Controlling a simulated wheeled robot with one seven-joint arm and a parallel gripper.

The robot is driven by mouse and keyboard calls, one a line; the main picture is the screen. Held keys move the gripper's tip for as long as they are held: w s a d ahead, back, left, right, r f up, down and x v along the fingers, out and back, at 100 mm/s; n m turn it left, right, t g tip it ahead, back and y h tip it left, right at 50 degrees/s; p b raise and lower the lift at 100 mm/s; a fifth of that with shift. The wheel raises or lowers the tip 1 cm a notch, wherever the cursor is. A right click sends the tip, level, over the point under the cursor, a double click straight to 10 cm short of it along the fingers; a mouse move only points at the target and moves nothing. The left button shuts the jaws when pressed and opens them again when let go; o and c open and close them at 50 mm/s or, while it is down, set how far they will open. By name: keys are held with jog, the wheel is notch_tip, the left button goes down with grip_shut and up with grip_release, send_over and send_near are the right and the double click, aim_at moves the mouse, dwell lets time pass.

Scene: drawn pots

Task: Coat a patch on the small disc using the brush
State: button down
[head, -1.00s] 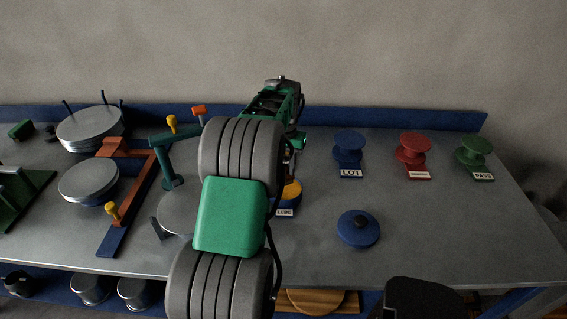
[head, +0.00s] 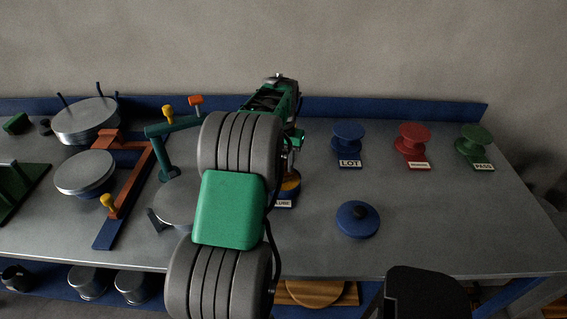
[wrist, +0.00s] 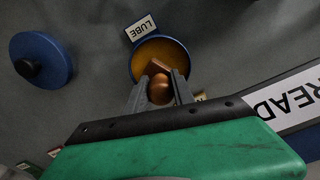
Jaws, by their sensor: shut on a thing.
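In the wrist view my gripper (wrist: 160,92) is shut on the brush (wrist: 158,88), whose rounded copper-brown handle shows between the fingers. The brush is over or in the blue-rimmed lube pot (wrist: 137,68) with amber contents; I cannot tell whether its tip touches them. In the head view the pot (head: 290,186) is partly hidden behind my arm. Which is the small disc I cannot tell for certain.
A blue lid (head: 357,220) with a dark knob lies right of the pot. Blue (head: 347,139), red (head: 412,138) and green (head: 473,140) spool-shaped stands with labels stand at the back right. An orange-and-blue frame (head: 128,197) and a green post fixture (head: 166,158) stand left of my arm.

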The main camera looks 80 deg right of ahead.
jog(key=shift+f+b, duration=0.35)
jog(key=shift+f, duration=0.25)
dwell(1.1)
jog(key=shift+r+p, duration=2.2)
jog(key=shift+r, duration=1.3)
